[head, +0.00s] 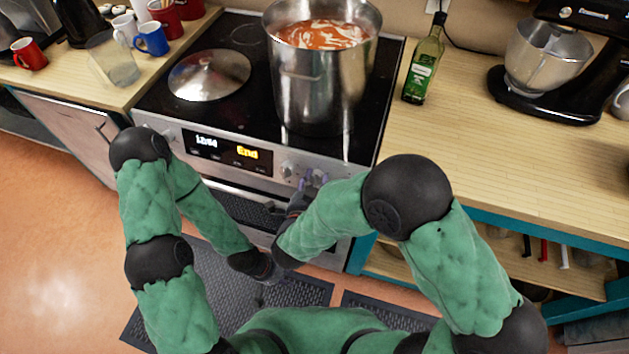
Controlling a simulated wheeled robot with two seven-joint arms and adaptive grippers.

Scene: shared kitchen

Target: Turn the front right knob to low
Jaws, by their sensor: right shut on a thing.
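The stove's front panel (225,151) carries a lit display and small knobs on its right side. The rightmost knob (319,176) is partly covered by my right gripper (308,181). My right gripper reaches up to the panel from below and is shut on this knob. The knob's pointer and setting are too small to read. My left gripper (268,279) hangs low in front of the oven, away from the knobs. Its fingers are too dark and small to tell whether they are open.
A large steel pot (322,95) of red soup stands on the cooktop near the knobs. A steel lid (209,75) lies to its left. A green bottle (424,62) and a stand mixer (548,65) stand on the right counter. Mugs (151,38) and a clear pitcher (113,60) stand left.

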